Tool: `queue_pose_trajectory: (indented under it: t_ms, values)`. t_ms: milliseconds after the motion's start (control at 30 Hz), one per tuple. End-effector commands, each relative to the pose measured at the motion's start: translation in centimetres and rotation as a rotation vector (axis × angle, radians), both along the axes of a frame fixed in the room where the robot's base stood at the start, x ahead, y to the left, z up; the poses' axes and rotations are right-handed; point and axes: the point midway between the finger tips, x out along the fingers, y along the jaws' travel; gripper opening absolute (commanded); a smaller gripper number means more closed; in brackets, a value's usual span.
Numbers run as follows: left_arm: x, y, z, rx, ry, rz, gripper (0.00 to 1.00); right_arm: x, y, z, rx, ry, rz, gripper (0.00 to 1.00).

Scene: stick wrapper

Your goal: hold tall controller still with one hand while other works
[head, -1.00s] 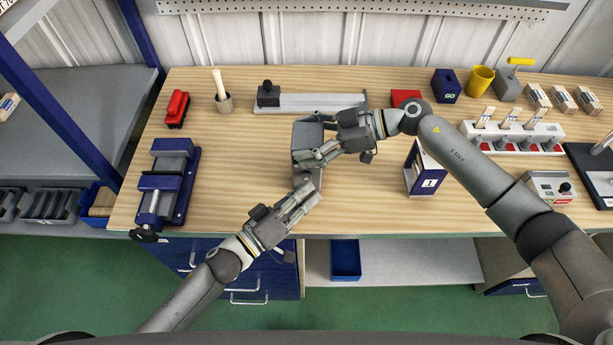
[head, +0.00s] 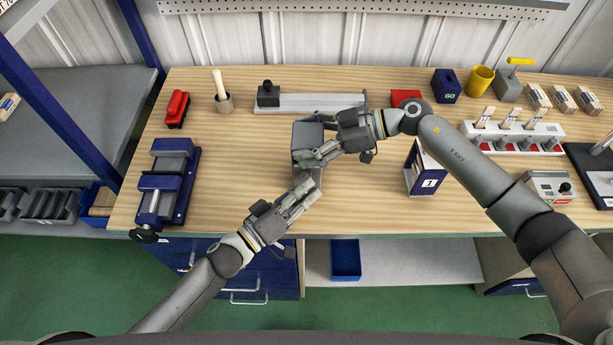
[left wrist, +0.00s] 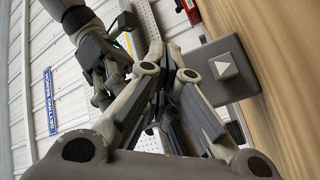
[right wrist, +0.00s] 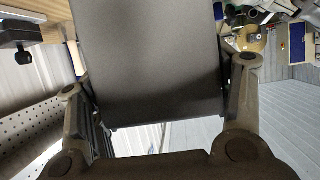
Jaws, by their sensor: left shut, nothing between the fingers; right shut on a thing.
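The tall controller (head: 306,134) is a grey box standing on the bench on a grey foot. My right gripper (head: 318,150) is shut on its upper body from the right. In the right wrist view the grey body (right wrist: 150,60) fills the gap between the fingers. My left gripper (head: 312,187) is shut and empty, close in front of the controller's lower part. The left wrist view shows a grey block (left wrist: 215,75) with a pale triangle-marked square beside the closed fingers. Whether those fingers touch it, I cannot tell.
A blue vise (head: 168,185) stands at the left. A grey rail (head: 320,102) lies behind the controller. A blue-and-white box (head: 424,170) marked 1 is to the right. A socket strip (head: 512,135) is farther right. The bench between vise and controller is clear.

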Motion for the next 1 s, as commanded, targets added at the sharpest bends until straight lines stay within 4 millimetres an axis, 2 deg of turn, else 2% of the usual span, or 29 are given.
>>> queue_pose_trajectory:
  t_ms: [233, 567, 867, 1000]
  values:
    - [-0.2, 0.0, 0.0, 0.001, 0.001, 0.001, 0.00, 0.0, 0.0, 0.1, 0.001, 0.000, 0.001, 0.34]
    - [-1.8, 0.1, 0.0, -0.001, 0.000, 0.001, 0.00, 0.0, 0.0, 0.1, 0.001, 0.000, 0.001, 0.34]
    - [-1.9, 0.1, 0.0, 0.000, 0.000, 0.000, 0.00, 0.0, 0.0, 0.1, 0.001, 0.000, 0.001, 0.34]
    - [-2.8, 0.1, -0.1, 0.000, 0.002, 0.000, 0.00, 0.0, 0.0, 0.1, 0.001, 0.000, 0.000, 0.34]
